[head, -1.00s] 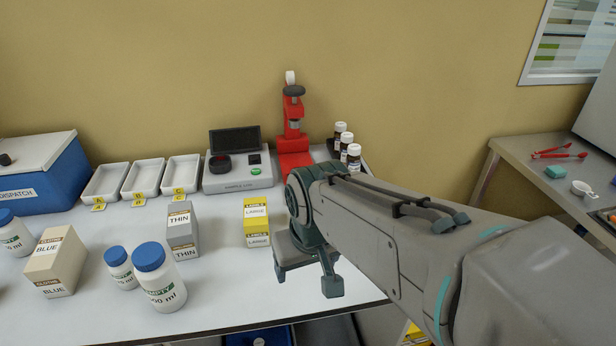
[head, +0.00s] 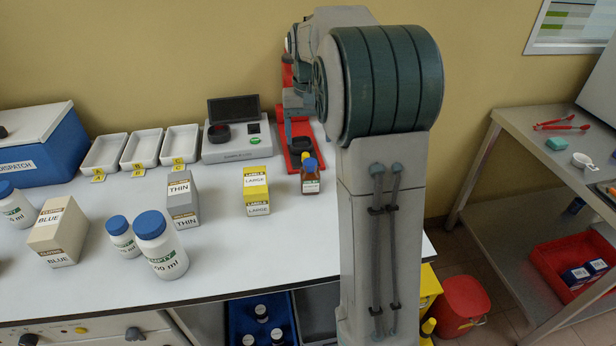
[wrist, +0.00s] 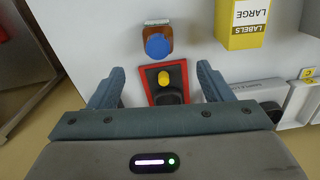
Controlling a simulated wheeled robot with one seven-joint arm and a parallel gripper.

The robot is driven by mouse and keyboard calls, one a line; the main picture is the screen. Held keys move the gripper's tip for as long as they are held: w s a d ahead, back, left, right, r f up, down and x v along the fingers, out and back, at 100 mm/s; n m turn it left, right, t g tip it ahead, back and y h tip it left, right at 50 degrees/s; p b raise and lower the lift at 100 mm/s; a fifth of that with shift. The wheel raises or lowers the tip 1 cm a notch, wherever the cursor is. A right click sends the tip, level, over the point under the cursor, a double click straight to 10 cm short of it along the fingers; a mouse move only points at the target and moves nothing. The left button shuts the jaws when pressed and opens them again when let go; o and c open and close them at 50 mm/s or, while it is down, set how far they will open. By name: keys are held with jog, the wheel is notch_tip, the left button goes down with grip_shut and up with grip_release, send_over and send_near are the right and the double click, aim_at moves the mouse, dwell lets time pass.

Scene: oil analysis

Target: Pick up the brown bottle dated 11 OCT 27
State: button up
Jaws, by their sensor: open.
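A brown bottle with a blue cap (head: 311,182) stands on the white bench in front of the red press; its label is too small to read. It also shows in the wrist view (wrist: 159,30), beyond my gripper's fingertips. My gripper (wrist: 158,78) is open and empty, its fingers apart over the press's red base (wrist: 146,72). In the head view my arm hides most of the gripper. The three white-capped brown bottles seen earlier are hidden behind my arm.
An analyser (head: 238,148) and white trays (head: 142,148) line the back.

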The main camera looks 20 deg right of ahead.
aim_at(310, 175)
notch_tip(310, 175, down, 14)
jog(key=shift+d+r, duration=0.15)
jog(key=shift+r, duration=0.05)
dwell(0.4)
jog(key=c, duration=1.2)
jog(key=shift+w+r, duration=0.1)
